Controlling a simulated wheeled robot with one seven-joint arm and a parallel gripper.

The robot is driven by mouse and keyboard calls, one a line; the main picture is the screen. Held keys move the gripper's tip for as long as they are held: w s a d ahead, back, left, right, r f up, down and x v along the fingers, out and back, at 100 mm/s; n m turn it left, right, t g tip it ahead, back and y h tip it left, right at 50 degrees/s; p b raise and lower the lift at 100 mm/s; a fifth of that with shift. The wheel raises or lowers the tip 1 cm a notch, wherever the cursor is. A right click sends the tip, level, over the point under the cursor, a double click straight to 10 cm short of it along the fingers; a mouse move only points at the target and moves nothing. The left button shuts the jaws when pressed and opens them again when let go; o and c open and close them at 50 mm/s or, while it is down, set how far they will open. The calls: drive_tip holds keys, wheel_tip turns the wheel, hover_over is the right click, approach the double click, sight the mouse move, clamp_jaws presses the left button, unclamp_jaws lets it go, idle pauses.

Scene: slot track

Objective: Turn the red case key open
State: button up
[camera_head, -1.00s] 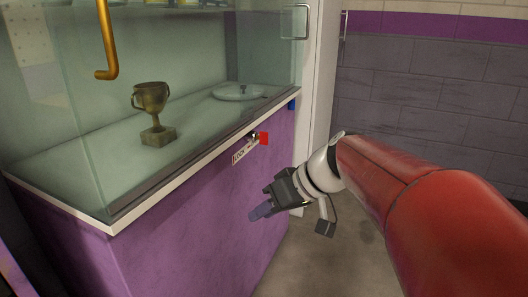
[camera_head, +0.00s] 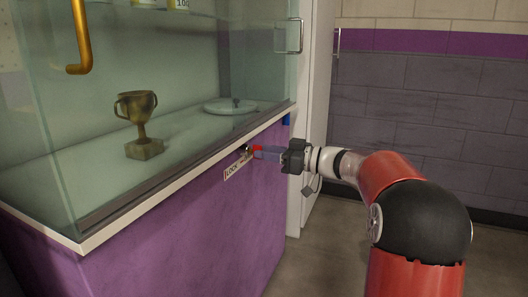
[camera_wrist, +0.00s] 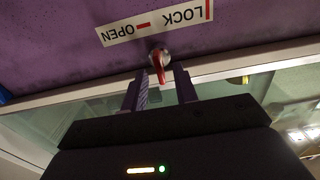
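The red case key (camera_wrist: 160,66) sits in a round metal lock on the purple case front, beside a white label (camera_wrist: 155,22) reading LOCK and OPEN. In the wrist view it stands between the two fingers of my gripper (camera_wrist: 160,85), with gaps on both sides, so the gripper is open around it and not closed on it. The label (camera_head: 238,165) is left of the key there.
The glass case (camera_head: 190,70) stands above the purple base (camera_head: 190,225), with a trophy (camera_head: 140,124) and a round plate (camera_head: 230,106) inside. Open floor (camera_head: 330,255) lies to the right.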

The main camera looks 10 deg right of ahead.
drive_tip(key=shift+w+a, duration=0.35)
drive_tip(key=shift+a, duration=0.15)
clamp_jaws()
